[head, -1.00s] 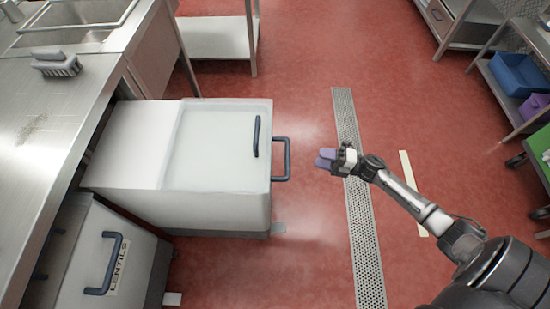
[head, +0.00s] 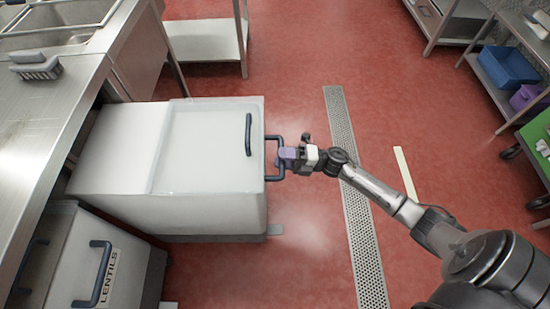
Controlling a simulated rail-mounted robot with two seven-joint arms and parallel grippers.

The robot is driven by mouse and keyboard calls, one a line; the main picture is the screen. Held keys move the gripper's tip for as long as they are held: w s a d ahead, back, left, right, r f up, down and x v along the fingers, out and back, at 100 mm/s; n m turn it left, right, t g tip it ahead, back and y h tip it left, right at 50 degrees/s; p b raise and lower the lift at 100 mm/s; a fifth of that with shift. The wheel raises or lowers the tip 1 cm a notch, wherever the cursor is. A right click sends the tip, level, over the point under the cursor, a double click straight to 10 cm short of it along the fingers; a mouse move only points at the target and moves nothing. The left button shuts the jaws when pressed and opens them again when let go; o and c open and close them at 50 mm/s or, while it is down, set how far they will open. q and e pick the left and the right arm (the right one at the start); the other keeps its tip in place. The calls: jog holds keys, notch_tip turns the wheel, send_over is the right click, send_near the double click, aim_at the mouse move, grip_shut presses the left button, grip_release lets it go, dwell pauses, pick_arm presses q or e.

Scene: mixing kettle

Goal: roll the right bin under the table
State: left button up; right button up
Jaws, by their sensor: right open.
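The right bin (head: 205,215) is a large white box with a pale lid. It sticks out from under the steel table (head: 35,130), with its left end beneath the table edge. A dark handle (head: 249,135) sits on the lid. A second dark handle (head: 272,140) stands out from the bin's right end. My left gripper is not in view.
A second bin labelled LENTILS (head: 125,265) stands nearer, mostly under the table. A brush (head: 35,66) lies on the tabletop by the sink (head: 60,18). A floor drain grate (head: 363,250) runs along the red floor. Shelves (head: 500,95) stand at the right.

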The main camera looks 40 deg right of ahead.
jog(key=shift+x, duration=1.2)
jog(key=shift+c, duration=0.2)
grip_shut()
